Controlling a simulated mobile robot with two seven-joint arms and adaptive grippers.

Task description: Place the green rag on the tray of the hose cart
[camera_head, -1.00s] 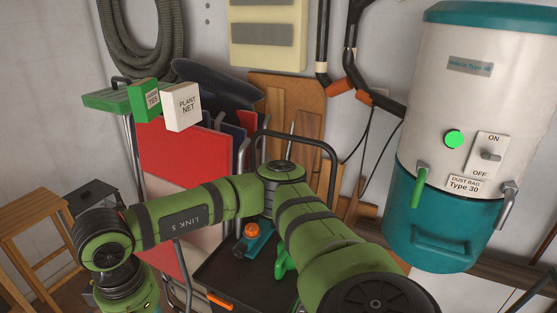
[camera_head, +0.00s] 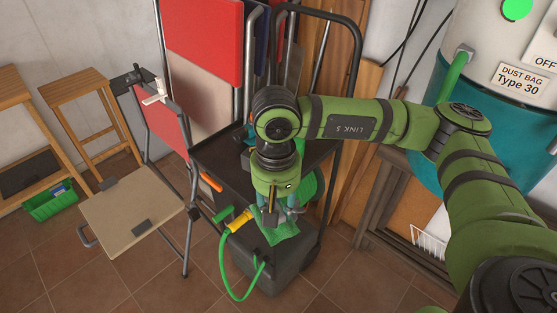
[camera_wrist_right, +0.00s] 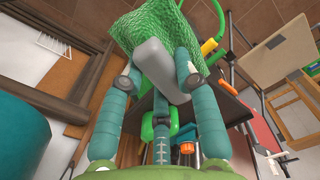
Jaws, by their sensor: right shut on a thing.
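My right gripper (camera_head: 271,212) points down from the wrist at the near end of the black hose cart. It is shut on the green rag (camera_head: 286,229), which hangs bunched from the fingers. In the right wrist view the rag (camera_wrist_right: 140,25) is a green mesh cloth around the fingertips (camera_wrist_right: 160,70). The cart's black tray (camera_head: 208,152) lies behind the wrist and is partly covered by my arm. In the head view the rag appears in front of the tray, over the cart's lower body; its height is unclear. My left gripper is not in view.
A green hose (camera_head: 223,265) with a yellow nozzle (camera_head: 238,223) hangs at the cart's front. An orange-handled thing (camera_head: 211,181) lies at the tray's left edge.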

